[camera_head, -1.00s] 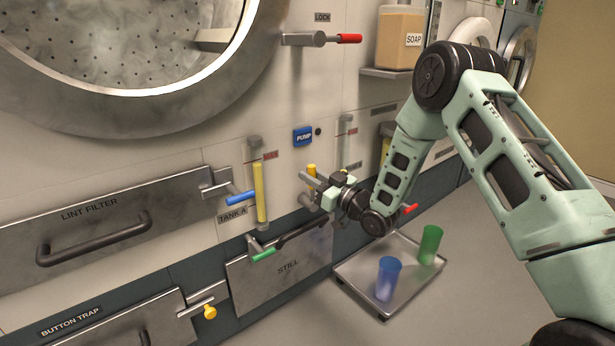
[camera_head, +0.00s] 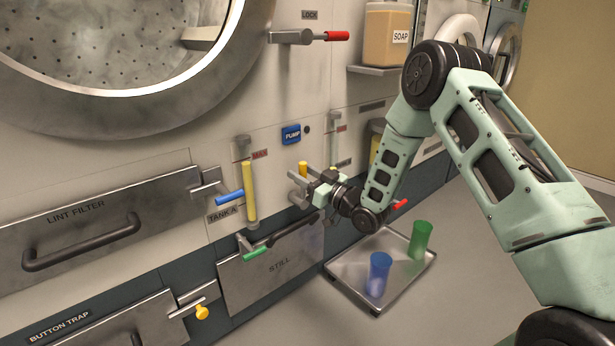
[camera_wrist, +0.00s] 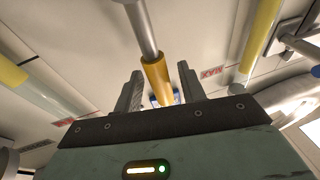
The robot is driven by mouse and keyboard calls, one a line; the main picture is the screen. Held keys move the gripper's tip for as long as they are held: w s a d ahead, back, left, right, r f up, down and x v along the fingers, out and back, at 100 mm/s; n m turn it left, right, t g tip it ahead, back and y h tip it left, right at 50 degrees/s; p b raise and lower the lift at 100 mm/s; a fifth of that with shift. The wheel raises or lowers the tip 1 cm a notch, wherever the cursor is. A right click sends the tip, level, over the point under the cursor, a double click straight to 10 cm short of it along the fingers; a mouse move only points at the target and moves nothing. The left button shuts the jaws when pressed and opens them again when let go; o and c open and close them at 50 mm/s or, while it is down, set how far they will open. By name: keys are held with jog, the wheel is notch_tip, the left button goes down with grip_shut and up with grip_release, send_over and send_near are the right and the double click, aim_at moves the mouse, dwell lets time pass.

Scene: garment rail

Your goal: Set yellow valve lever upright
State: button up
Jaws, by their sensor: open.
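The yellow valve lever shows in the head view as a short yellow grip (camera_head: 303,168) standing just above my gripper (camera_head: 303,187), its lower part hidden by the fingers. In the wrist view its grey rod comes down from the top edge and ends in the yellow grip (camera_wrist: 156,78). That grip lies in the gap between the two dark fingers of my gripper (camera_wrist: 160,90), with space visible on both sides. My gripper is open and not closed on the lever. The lever's exact tilt cannot be told.
Left of my gripper are a yellow gauge tube (camera_head: 249,192), a blue lever (camera_head: 230,196) and a green lever (camera_head: 255,252). A red-tipped lever (camera_head: 399,204) is close on the right. Below is a tray (camera_head: 350,292) with a blue cup (camera_head: 379,275) and a green cup (camera_head: 420,240).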

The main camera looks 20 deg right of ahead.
jog(key=p+v, duration=0.4)
jog(key=v, duration=1.3)
jog(key=shift+s+p, duration=0.2)
jog(key=shift+p, duration=0.15)
jog(key=shift+w, duration=0.1)
jog(key=w+a+r+n+g+h, duration=0.1)
jog(key=w+a+r+g, duration=0.15)
jog(key=a, duration=0.25)
jog(key=w+a+r+n+g+h, duration=0.1)
jog(key=w+a+g, duration=0.15)
jog(key=a, duration=0.35)
jog(key=s+a+r+g+h+p, duration=0.1)
jog(key=s+a+r+g+h, duration=0.1)
jog(key=s+a+g, duration=0.3)
jog(key=s+a+r+g+h, duration=0.2)
jog(key=s+r, duration=0.1)
jog(key=s, duration=0.7)
jog(key=s+a+r+g+h+p, duration=0.1)
jog(key=s+a+r+g, duration=0.15)
jog(key=s, duration=0.65)
jog(key=s+a+r+g+h, duration=0.1)
jog(key=s+r+g+h, duration=0.15)
jog(key=s, duration=0.75)
notch_tip(320, 180, up, 39)
jog(key=p, duration=3.8)
jog(key=shift+s+g, duration=0.3)
jog(key=shift+d, duration=0.15)
